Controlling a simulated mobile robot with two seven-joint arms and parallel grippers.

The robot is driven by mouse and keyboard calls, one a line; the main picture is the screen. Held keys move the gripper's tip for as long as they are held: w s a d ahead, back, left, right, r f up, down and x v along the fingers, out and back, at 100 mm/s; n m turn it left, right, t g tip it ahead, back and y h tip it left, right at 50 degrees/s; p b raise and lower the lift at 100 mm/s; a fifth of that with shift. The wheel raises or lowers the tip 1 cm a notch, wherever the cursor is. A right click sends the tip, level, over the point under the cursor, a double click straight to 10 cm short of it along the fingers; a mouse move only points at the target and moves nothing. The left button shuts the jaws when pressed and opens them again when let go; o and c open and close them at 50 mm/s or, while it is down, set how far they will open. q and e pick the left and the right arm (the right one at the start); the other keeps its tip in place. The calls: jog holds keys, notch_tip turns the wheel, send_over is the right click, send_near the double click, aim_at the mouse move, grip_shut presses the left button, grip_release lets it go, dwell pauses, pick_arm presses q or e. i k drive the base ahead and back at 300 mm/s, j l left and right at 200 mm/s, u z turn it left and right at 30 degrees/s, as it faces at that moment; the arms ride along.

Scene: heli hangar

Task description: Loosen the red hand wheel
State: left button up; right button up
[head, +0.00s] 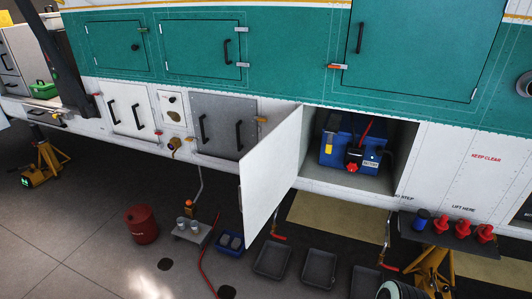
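The red hand wheel (352,168) is small and sits on the front of a black connector (355,156) at the blue battery (340,146). The battery stands inside an open bay (404,150) low in the helicopter's white side. A red bar or handle (367,132) rises behind the connector, and a dark cable runs on its right. A yellow tag (328,143) hangs on the battery's left. The wheel is too small to tell how tight it is. Neither of my grippers shows in the head view.
The bay's white door (270,172) stands open, sticking outward left of the battery. A stand with a dark tray (448,235) holds red parts and a blue one at right. Grey trays (318,268), a trolley (193,232) and a red can (141,223) are on the floor.

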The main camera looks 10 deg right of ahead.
aim_at(351, 167)
jog(key=i+l+u, duration=0.3)
jog(key=i, duration=0.15)
jog(key=i+l+u, duration=0.3)
jog(key=i+j+z, duration=0.25)
jog(key=i+z, duration=0.15)
jog(key=i+j+z, duration=0.5)
jog(key=z, duration=0.35)
jog(key=j+z, duration=0.55)
jog(key=z, duration=0.3)
jog(key=j+z, duration=0.25)
jog(key=z, duration=0.15)
jog(key=i, duration=0.05)
